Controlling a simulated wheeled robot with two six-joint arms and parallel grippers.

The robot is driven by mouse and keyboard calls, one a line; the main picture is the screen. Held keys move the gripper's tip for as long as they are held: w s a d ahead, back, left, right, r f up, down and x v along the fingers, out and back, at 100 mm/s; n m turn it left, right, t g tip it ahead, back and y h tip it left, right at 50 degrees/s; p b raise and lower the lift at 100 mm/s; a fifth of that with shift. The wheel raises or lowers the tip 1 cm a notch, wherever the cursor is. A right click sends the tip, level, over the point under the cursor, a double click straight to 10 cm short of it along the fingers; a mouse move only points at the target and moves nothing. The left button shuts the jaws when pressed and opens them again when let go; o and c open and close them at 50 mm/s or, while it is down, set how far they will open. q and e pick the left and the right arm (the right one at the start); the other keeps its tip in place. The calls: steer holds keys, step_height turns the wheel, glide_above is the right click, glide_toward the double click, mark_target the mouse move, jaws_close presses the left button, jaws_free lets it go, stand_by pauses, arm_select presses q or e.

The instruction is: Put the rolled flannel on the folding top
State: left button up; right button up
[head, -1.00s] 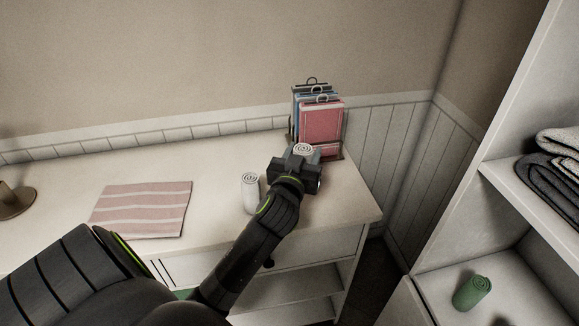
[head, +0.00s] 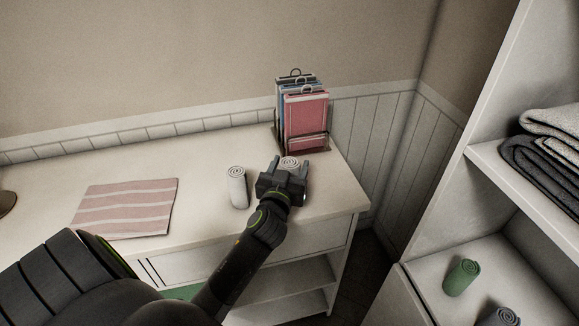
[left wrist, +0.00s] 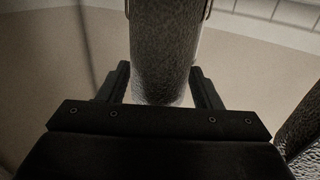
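A white rolled flannel (head: 289,162) stands upright between the fingers of my left gripper (head: 290,167), over the right part of the white cabinet top (head: 220,150). In the left wrist view the roll (left wrist: 165,50) fills the space between the fingers (left wrist: 163,88), which lie close on both sides of it. My left gripper looks shut on it. The arm hides its lower end, so I cannot tell whether it touches the top. A second white roll (head: 237,187) stands just left of the gripper. My right gripper is not in view.
A pink striped cloth (head: 126,208) lies flat at the left. A rack with a pink folder (head: 306,115) and other folders stands behind my gripper. A shelf (head: 480,250) at the right holds a green roll (head: 462,277), a grey-blue roll (head: 503,317) and folded dark towels (head: 540,165).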

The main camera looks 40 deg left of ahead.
arm_select(q)
steer(key=shift+o, duration=1)
steer(key=shift+r, duration=0.15)
steer(key=v, duration=1.2)
steer(key=shift+b, duration=0.45)
